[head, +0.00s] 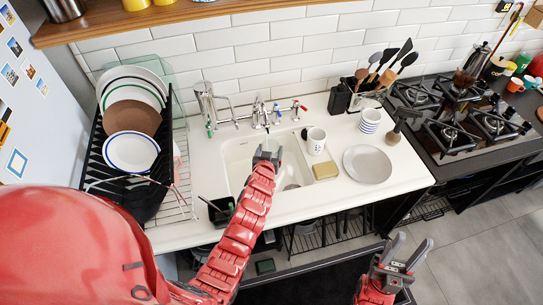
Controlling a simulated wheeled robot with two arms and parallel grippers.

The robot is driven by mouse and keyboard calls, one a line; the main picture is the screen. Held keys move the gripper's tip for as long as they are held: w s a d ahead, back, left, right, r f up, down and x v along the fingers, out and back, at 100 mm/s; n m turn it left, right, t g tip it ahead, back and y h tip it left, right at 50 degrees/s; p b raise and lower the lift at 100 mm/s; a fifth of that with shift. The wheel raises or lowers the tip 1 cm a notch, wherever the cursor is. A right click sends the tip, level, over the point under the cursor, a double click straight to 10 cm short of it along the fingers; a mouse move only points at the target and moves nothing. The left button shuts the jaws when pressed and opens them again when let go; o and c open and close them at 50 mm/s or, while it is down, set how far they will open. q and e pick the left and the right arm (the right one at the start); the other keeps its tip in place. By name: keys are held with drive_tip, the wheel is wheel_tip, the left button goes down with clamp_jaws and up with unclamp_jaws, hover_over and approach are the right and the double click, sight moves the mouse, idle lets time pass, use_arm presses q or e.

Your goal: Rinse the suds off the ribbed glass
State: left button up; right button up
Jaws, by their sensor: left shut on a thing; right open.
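My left gripper (268,154) is over the white sink (239,150), just in front of the tap (261,112). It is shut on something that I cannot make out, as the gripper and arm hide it. I cannot pick out the ribbed glass or any suds in this view. My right gripper (404,254) is open and empty, low in front of the counter, well away from the sink.
A white mug (316,142) and a sponge-like block (326,170) are at the sink's right side. A grey plate (367,164) and striped cups (370,120) stand further right. A dish rack (178,190) with plates is at the left, the gas hob (455,115) at the right.

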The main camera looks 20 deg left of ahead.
use_arm(q)
drive_tip(key=shift+s+a, duration=0.2)
drive_tip(key=shift+a, duration=0.05)
drive_tip(key=shift+s+d+f+b, duration=0.1)
drive_tip(key=shift+s+d+b, duration=0.45)
drive_tip(key=shift+d+b, duration=0.15)
drive_tip(key=s+d+b, duration=0.3)
drive_tip(key=s+d, duration=0.1)
drive_tip(key=shift+s+d+b, duration=0.15)
drive_tip(key=shift+s+b, duration=0.2)
drive_tip(key=shift+r, duration=0.2)
idle(0.8)
drive_tip(key=s+d+r, duration=0.3)
drive_tip(key=r, duration=0.1)
drive_tip(key=shift+s+d+b, duration=0.25)
drive_tip(key=shift+s+b, duration=0.05)
drive_tip(key=shift+b, duration=0.05)
idle(0.4)
